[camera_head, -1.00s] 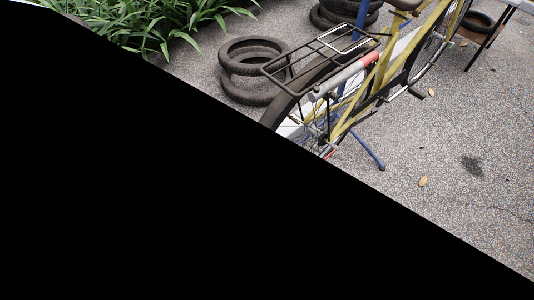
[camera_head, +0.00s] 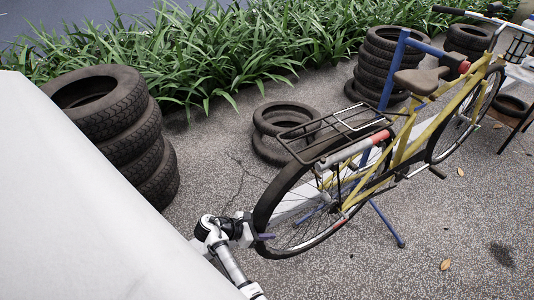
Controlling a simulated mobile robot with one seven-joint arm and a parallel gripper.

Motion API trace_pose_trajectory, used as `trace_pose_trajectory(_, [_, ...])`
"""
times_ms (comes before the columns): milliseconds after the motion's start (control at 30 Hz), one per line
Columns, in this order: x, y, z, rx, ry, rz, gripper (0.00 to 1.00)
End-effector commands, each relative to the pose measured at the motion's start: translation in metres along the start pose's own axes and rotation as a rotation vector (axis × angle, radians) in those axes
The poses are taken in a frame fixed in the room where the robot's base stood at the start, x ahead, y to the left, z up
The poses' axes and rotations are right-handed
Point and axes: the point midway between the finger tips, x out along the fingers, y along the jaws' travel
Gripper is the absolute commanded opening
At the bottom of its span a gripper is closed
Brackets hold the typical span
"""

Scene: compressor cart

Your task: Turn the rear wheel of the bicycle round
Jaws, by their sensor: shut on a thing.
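A yellow bicycle (camera_head: 409,146) with a black rear rack stands on the paved ground, held by a blue stand (camera_head: 391,82). Its rear wheel (camera_head: 262,211) has a dark tyre and faces the lower left. My gripper (camera_head: 262,237) is at the lower left edge of this wheel, shut on the tyre. The fingers are small and dark here, and their far side is hidden. My white arm comes up from the bottom edge of the picture.
A stack of tyres (camera_head: 137,139) stands at the left. Two tyres (camera_head: 272,149) lie behind the bicycle, with more tyre stacks (camera_head: 380,72) at the back. Green plants (camera_head: 215,47) line the far edge. The pavement at the lower right is mostly clear.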

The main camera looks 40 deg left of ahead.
Motion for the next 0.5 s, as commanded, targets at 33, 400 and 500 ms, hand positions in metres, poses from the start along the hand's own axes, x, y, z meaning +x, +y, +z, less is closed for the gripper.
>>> trace_pose_trajectory(33, [0.0007, -0.0007, 0.0, 0.003, 0.001, -0.005, 0.0])
trace_pose_trajectory(400, [0.0009, -0.0009, -0.0002, 0.002, 0.002, -0.005, 0.49])
trace_pose_trajectory(500, [0.0007, -0.0007, -0.0002, 0.002, 0.001, -0.004, 0.59])
